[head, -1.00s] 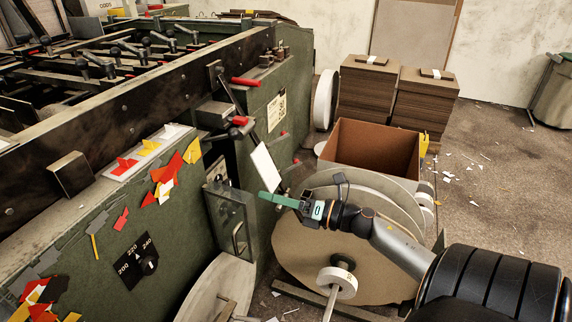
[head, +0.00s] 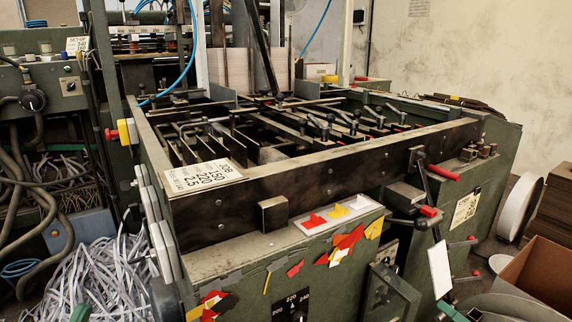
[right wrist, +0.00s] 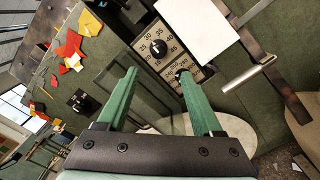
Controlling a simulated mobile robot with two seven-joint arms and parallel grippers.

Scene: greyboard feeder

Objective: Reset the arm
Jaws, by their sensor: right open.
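My right gripper (right wrist: 157,73) is open and empty in the right wrist view, its two green fingers apart. In the head view only a green part of the right gripper (head: 452,311) shows at the bottom edge, beside the green machine (head: 490,215). In the wrist view a dial plate with numbers (right wrist: 158,32) and a blank white card (right wrist: 198,27) lie beyond the fingertips.
A metal handle (right wrist: 247,78) sticks out right of the fingers in the wrist view. Red-tipped levers (head: 440,172) project from the machine's side. A cardboard box (head: 535,275) and a pale roll (head: 520,205) stand at right. Shredded strips (head: 95,280) pile up at lower left.

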